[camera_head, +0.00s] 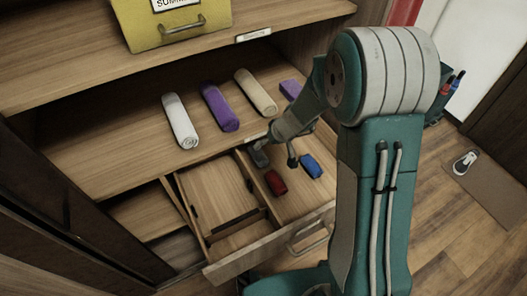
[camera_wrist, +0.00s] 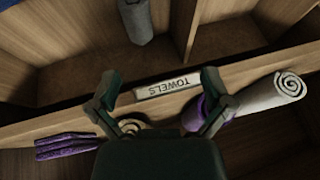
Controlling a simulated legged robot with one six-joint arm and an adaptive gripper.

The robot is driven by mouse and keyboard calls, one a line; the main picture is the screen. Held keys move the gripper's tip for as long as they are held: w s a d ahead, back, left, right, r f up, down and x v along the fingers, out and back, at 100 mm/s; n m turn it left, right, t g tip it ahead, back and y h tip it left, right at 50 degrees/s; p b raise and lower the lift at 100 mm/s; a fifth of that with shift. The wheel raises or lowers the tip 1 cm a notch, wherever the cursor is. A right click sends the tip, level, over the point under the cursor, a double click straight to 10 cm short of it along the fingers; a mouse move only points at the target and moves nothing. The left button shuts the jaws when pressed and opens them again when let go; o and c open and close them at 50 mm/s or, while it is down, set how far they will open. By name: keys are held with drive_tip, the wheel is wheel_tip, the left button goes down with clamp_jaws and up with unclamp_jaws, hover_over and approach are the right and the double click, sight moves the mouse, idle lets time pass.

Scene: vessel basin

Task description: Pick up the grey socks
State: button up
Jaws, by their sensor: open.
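The grey socks (camera_wrist: 136,20) show as a grey roll at the top of the wrist view, inside a wooden drawer compartment beside a divider. In the head view, my gripper partly covers that spot, so I cannot clearly tell the roll from a finger there. My gripper (camera_head: 277,154) is over the back of the open drawer, close to the shelf edge. In the wrist view its two fingers (camera_wrist: 158,82) are spread apart with nothing held between them, and the grey roll lies beyond them, apart.
Red socks (camera_head: 275,182) and blue socks (camera_head: 311,166) lie in the drawer's right compartment. The left compartments look empty. Rolled towels, white (camera_head: 180,121), purple (camera_head: 220,107) and beige (camera_head: 256,92), lie on the shelf above. A yellow box (camera_head: 172,22) stands higher.

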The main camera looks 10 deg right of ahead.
approach(260, 161)
drive_tip(key=w+f, duration=0.1)
drive_tip(key=f, duration=0.1)
drive_tip(key=x, duration=0.4)
drive_tip(key=shift+w+a+f, duration=0.1)
drive_tip(key=shift+w+a, duration=0.05)
drive_tip(key=shift+w, duration=0.1)
drive_tip(key=shift+w+d+x, duration=0.1)
drive_tip(key=shift+d+x, duration=0.05)
drive_tip(key=shift+x, duration=1.4)
drive_tip(key=shift+w+d+x, duration=0.1)
drive_tip(key=shift+w+x, duration=0.05)
drive_tip(key=shift+x, duration=1.35)
drive_tip(key=c, duration=0.8)
